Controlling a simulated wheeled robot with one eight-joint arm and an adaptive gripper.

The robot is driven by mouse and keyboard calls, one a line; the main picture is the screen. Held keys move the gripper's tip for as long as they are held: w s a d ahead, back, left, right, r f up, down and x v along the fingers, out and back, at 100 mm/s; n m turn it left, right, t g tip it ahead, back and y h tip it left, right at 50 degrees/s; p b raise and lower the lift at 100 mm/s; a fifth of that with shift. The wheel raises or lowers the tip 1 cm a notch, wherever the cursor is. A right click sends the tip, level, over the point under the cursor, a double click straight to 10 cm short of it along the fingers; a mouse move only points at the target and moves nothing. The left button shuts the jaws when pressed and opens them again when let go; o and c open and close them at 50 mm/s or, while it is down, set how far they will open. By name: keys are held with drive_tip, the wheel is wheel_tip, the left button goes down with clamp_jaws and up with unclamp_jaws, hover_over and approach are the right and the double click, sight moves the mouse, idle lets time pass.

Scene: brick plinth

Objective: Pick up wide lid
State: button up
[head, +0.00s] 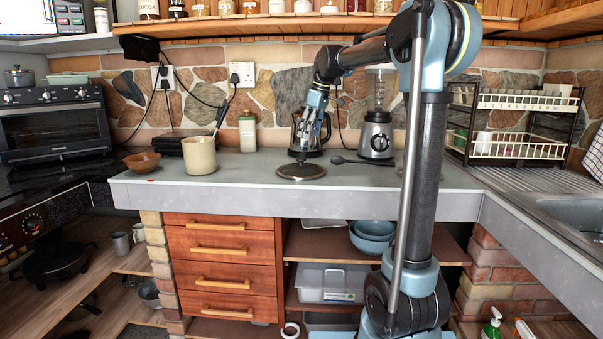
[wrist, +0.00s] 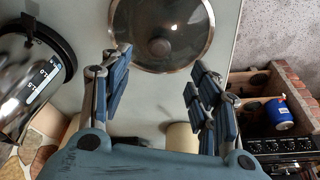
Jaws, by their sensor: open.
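The wide lid (head: 301,171) is a round glass lid with a metal rim and a dark knob, lying flat on the grey counter near its front edge. It fills the top middle of the wrist view (wrist: 185,48), with its knob up and its top edge cut off. My gripper (head: 306,140) is above and just behind the lid, pointing down. In the wrist view my gripper (wrist: 158,62) is open and empty, with its fingers spread either side of the lid's near part. I cannot tell the exact gap between fingertips and lid.
A glass kettle (head: 316,146) stands close behind my gripper, and a black ladle (head: 362,161) lies to the right. A blender (head: 376,135) stands behind the ladle. A cream pot (head: 199,156) and a brown bowl (head: 142,161) stand left. Counter (head: 250,180) left of the lid is clear.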

sight(302, 158)
drive_tip(key=x, duration=1.1)
drive_tip(key=shift+w+a, duration=0.1)
drive_tip(key=shift+w, duration=0.1)
clamp_jaws()
